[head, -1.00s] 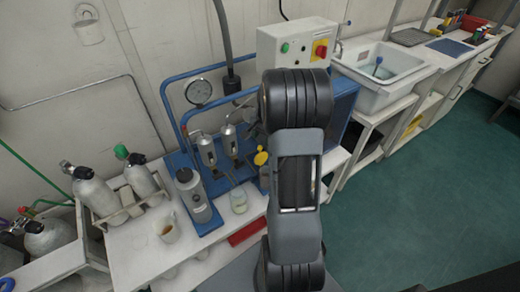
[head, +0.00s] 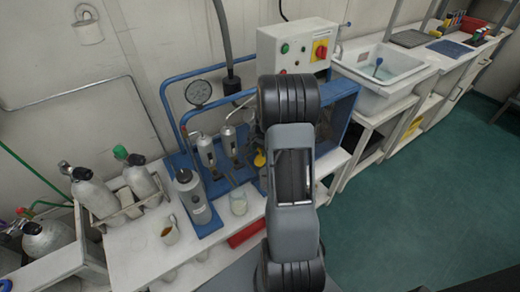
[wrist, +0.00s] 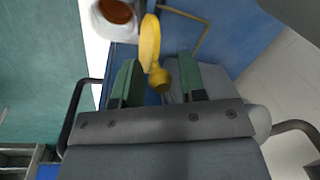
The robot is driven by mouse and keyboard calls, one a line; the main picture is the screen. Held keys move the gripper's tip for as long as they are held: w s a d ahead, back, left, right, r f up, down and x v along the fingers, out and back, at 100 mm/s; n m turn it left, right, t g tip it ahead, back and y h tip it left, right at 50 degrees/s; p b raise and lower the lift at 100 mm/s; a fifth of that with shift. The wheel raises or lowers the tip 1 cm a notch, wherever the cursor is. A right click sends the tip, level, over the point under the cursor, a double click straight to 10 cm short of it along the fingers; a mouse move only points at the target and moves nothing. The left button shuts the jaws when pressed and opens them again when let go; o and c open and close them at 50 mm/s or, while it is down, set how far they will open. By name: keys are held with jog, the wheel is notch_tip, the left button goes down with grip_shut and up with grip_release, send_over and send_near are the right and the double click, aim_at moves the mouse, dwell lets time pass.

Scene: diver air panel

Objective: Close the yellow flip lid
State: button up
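The yellow flip lid (head: 259,160) shows in the head view just left of my arm, over the blue panel base; the arm hides part of its surroundings. In the wrist view the yellow lid (wrist: 150,42) is a long, narrow yellow piece with a darker round knob at its near end. My gripper (wrist: 160,82) has its two green fingers apart, with the knob in the gap between them. Neither finger clearly touches it. The gripper itself is hidden behind my arm in the head view.
Metal cylinders (head: 230,142) and a gauge (head: 198,92) are behind. Green floor at right is clear.

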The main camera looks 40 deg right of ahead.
grip_shut()
jog(key=shift+s+f+b, duration=0.1)
jog(key=shift+f+b, duration=0.05)
jog(key=shift+b, duration=0.3)
